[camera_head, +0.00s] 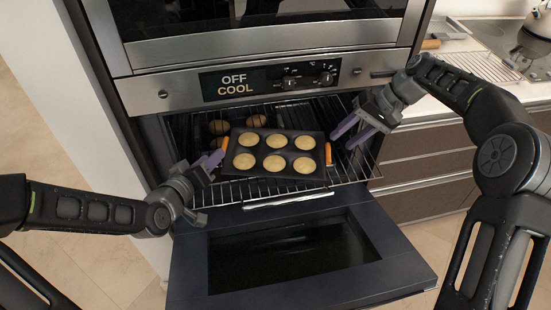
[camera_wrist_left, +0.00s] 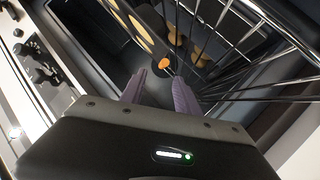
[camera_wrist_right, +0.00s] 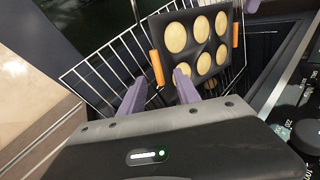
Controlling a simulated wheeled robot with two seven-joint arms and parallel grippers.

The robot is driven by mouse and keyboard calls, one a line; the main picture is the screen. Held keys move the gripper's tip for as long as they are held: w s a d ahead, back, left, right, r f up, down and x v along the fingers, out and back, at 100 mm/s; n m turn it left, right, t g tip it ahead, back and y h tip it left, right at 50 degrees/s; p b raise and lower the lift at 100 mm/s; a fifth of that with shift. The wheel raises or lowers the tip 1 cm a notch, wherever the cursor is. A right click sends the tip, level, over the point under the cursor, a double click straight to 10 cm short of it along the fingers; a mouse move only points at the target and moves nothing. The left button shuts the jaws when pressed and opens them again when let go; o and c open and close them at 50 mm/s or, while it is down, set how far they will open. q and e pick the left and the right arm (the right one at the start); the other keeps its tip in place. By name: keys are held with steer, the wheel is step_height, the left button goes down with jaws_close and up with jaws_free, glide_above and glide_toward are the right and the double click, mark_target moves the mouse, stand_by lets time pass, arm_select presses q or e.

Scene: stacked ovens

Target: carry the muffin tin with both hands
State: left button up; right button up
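The dark muffin tin (camera_head: 290,153) holds several pale yellow muffins and rests on the oven's wire rack (camera_head: 345,170). It has an orange handle at each end, the left one (camera_head: 225,144) and the right one (camera_head: 328,154). My left gripper (camera_head: 212,160) is open and empty close to the left handle, which shows just beyond its fingertips in the left wrist view (camera_wrist_left: 164,64). My right gripper (camera_head: 355,134) is open and empty, apart from the tin, to the right of the right handle. In the right wrist view that handle (camera_wrist_right: 157,68) lies beyond the fingertips.
The oven door (camera_head: 290,285) is folded down in front. The control panel (camera_head: 270,80), reading OFF COOL, sits just above the opening. Round brown items (camera_head: 219,127) lie behind the tin, inside the oven. A counter with a cooktop (camera_head: 515,45) is at the right.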

steer(key=v, duration=0.6)
stand_by(0.3)
